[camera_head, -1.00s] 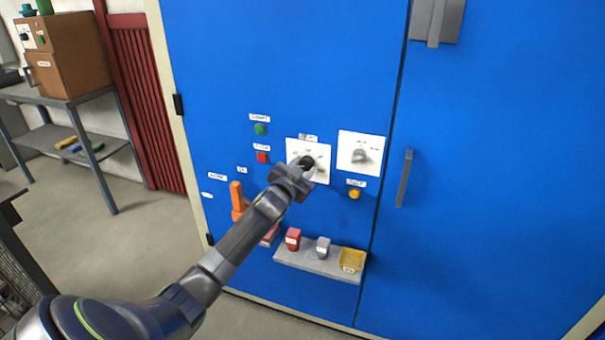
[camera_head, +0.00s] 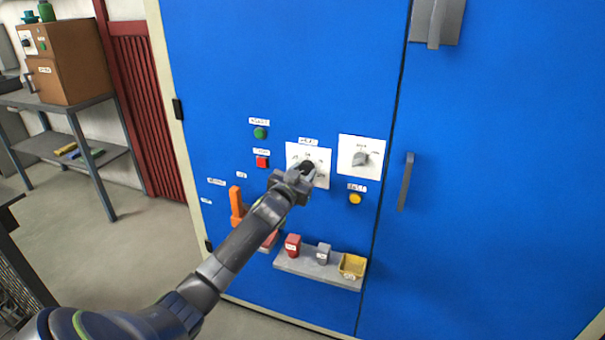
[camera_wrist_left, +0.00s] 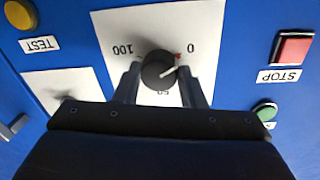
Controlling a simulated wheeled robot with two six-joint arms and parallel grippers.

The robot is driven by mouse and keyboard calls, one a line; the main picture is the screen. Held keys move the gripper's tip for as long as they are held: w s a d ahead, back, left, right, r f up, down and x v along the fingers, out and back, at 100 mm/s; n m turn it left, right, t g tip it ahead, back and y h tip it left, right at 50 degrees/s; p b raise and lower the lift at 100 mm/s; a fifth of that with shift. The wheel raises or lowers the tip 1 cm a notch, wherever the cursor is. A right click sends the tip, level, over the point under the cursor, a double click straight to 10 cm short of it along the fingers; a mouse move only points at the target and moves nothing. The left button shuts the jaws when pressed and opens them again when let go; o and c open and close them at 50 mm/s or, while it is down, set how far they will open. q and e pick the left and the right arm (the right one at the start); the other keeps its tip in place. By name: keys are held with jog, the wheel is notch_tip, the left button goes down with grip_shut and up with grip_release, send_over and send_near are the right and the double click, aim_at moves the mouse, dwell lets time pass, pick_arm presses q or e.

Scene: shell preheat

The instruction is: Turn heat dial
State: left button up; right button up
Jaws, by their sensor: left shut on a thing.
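The heat dial is a round black knob (camera_wrist_left: 158,70) with a white pointer line, on a white plate marked 0, 50 and 100. In the left wrist view the picture is upside down, and the pointer lies on the side of the 0, near a small red mark. In the head view the dial (camera_head: 307,167) is partly hidden by my gripper. My left gripper (camera_wrist_left: 160,83) has its two fingers on either side of the knob and is shut on it. My right gripper is not in view.
A second white plate with a grey knob (camera_head: 360,159) is to the right. Green (camera_head: 260,132), red (camera_head: 262,162) and yellow (camera_head: 355,198) buttons surround the plates. An orange handle (camera_head: 236,205) is at lower left. A grey shelf (camera_head: 318,272) with small items is below.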

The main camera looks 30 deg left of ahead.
pick_arm(q)
jog(key=o, duration=1)
jog(key=shift+s, duration=0.1)
jog(key=s+d, duration=0.1)
jog(key=s, duration=0.4)
jog(key=s+d, duration=0.1)
jog(key=s, duration=0.5)
jog(key=s+d+b, duration=0.1)
jog(key=s, duration=0.5)
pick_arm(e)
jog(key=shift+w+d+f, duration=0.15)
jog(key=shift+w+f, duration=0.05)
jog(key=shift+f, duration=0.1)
pick_arm(q)
jog(key=shift+f, duration=0.1)
